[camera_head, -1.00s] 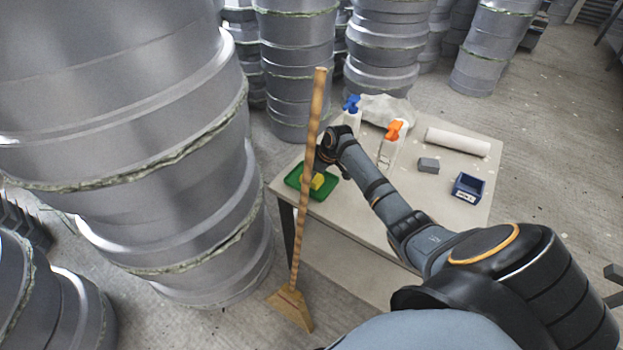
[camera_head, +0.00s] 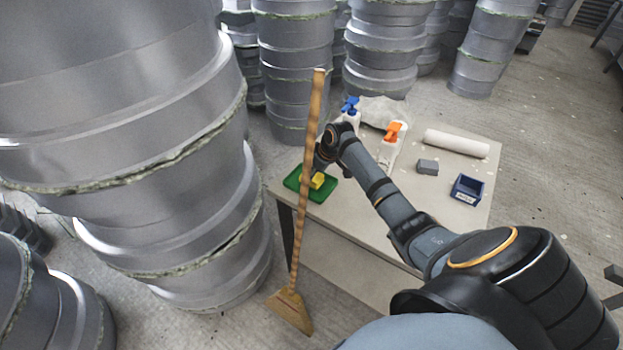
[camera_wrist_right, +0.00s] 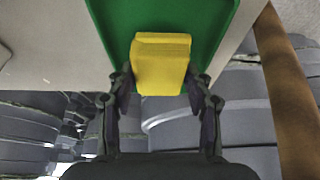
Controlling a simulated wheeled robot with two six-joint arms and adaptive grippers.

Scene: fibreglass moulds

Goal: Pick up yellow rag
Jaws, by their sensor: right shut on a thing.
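The yellow rag (camera_head: 317,181), a small folded block, is at the green tray (camera_head: 321,195) near the table's left edge. In the right wrist view the rag (camera_wrist_right: 160,64) sits between the two fingers of my right gripper (camera_wrist_right: 160,80), which is shut on its sides. The green tray (camera_wrist_right: 212,22) shows behind and around the rag. I cannot tell whether the rag still touches the tray. In the head view the right gripper (camera_head: 319,168) is partly hidden by the broom handle. My left gripper is not in view.
A broom (camera_head: 303,200) stands upright just in front of the tray. On the table (camera_head: 350,215) are a blue-topped bottle (camera_head: 351,112), an orange-topped bottle (camera_head: 391,147), a white roll (camera_head: 456,143), a grey block (camera_head: 428,167) and a blue bin (camera_head: 467,188). Large grey moulds (camera_head: 120,130) crowd the left.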

